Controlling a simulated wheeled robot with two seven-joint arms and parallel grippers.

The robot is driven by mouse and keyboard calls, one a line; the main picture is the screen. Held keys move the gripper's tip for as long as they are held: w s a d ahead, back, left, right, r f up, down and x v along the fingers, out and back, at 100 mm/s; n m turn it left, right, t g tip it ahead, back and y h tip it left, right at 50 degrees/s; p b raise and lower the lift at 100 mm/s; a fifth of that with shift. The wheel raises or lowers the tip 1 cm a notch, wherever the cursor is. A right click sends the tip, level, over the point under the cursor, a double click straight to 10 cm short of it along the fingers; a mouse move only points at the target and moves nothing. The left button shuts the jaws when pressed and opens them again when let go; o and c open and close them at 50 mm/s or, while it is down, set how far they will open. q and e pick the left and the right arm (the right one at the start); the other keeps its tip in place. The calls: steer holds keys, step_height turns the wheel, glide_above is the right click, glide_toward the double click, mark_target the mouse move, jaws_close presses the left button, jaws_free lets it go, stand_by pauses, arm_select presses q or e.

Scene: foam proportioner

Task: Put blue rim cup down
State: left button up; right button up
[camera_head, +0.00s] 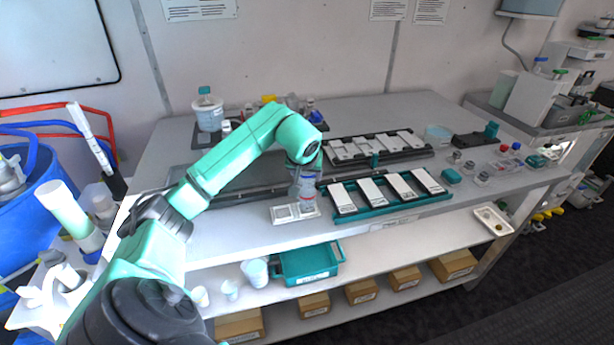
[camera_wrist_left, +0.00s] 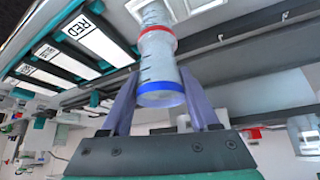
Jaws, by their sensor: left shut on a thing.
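My left gripper (camera_head: 306,180) reaches over the front part of the bench and points down. In the left wrist view its two fingers (camera_wrist_left: 160,103) are on either side of a clear cup with a blue rim (camera_wrist_left: 161,82), shut on it. Beyond it, in line with it, a red rim (camera_wrist_left: 157,30) shows on a clear vessel. I cannot tell whether the two touch or are nested. In the head view the cup is small and partly hidden by the gripper, above or at a pale square plate (camera_head: 284,213). My right gripper is not in view.
A teal tray (camera_head: 352,213) with several white labelled strips lies close to the right of the gripper. A dark rack (camera_head: 350,160) stands behind. A lidded tub (camera_head: 208,115) stands at the back left. The bench front (camera_head: 230,226) left of the plate is clear.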

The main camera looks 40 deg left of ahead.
arm_select(q)
steer(key=shift+a+f, duration=0.1)
steer(key=shift+f, duration=0.5)
steer(key=shift+f+b, duration=0.35)
steer(key=shift+b, duration=0.1)
steer(key=o, duration=1.3)
